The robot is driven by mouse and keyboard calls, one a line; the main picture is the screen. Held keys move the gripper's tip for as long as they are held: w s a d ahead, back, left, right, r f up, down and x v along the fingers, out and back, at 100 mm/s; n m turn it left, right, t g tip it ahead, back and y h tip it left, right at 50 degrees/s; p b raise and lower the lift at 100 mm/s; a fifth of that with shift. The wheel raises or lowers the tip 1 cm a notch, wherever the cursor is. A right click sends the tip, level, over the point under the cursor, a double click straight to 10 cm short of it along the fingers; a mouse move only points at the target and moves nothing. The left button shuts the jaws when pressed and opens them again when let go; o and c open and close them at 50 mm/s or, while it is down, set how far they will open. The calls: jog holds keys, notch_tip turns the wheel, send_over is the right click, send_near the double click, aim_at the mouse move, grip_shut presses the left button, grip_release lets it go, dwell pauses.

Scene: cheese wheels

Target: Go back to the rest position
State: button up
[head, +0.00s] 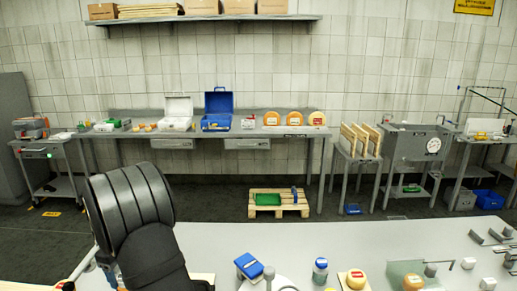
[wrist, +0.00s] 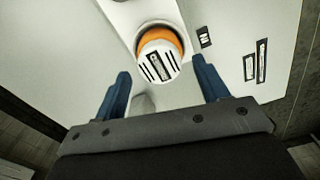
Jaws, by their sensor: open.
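My gripper (wrist: 160,66) shows in the wrist view with its two blue fingers spread apart and nothing between them. Beyond the fingertips, a round thing with a white, black-marked top and orange side (wrist: 160,40), likely a cheese wheel, sits in a dark round seat. I cannot tell how far it is from the fingers. In the head view my dark arm fills the lower left, and the gripper is not seen there. Two cheese wheels (head: 356,280) (head: 412,282) are at the front table's near edge.
The grey front table (head: 300,235) is mostly clear in its middle. A blue-topped box (head: 249,265) and a blue-capped jar (head: 320,269) stand near its front. Metal parts lie at right. Several cheese wheels (head: 295,118) and a blue case (head: 218,108) are on the back bench.

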notch_tip(320, 180, up, 3)
jog(key=shift+f, duration=0.2)
jog(key=w+d+r, duration=0.2)
jog(key=d+r, duration=0.5)
jog(key=d, duration=0.4)
jog(key=s+a+f, duration=0.1)
jog(key=s+f, duration=0.5)
jog(key=s, duration=0.5)
jog(key=s+a+f, duration=0.1)
jog(key=a+f, duration=0.1)
jog(key=a, duration=0.1)
jog(key=s+a+f, duration=0.1)
jog(key=a+f, duration=0.1)
jog(key=a, duration=0.1)
jog(key=s+a+f, duration=0.1)
jog(key=a+f, duration=0.1)
jog(key=a, duration=0.1)
jog(key=shift+a+f, duration=0.15)
jog(key=shift+a, duration=0.25)
jog(key=f, duration=0.2)
jog(key=a+f, duration=0.1)
jog(key=shift+s+a, duration=0.1)
jog(key=shift+s, duration=0.15)
jog(key=shift+f, duration=0.5)
